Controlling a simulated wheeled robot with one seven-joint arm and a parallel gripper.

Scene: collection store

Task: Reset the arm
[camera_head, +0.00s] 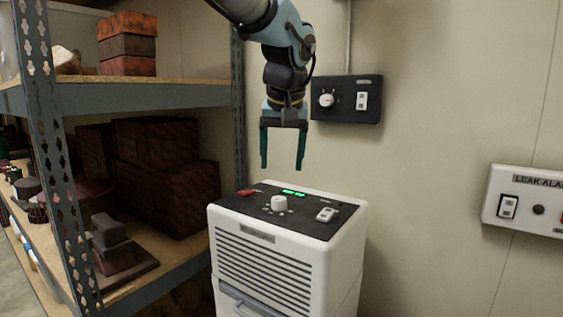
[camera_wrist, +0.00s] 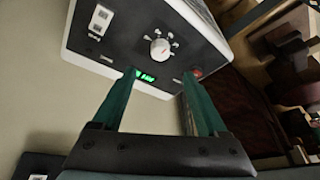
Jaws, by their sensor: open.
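My gripper (camera_head: 283,160) hangs with its fingers pointing down above the top of a white dehumidifier-like unit (camera_head: 262,262). Its two green fingers are apart with nothing between them. In the wrist view my gripper (camera_wrist: 157,85) is also open and empty, with the unit's black control panel (camera_wrist: 150,40) beyond the fingertips. The panel carries a white knob (camera_head: 279,203), a lit green display (camera_head: 293,193), a white rocker switch (camera_head: 327,214) and a red part (camera_head: 249,192). The fingers appear clear of the panel.
Metal shelving (camera_head: 130,95) with dark boxes (camera_head: 165,165) and orange-brown boxes (camera_head: 127,45) stands close on the left. A black wall control box (camera_head: 345,99) is just right of my gripper. A white leak alarm panel (camera_head: 525,201) is at the far right. The wall between them is bare.

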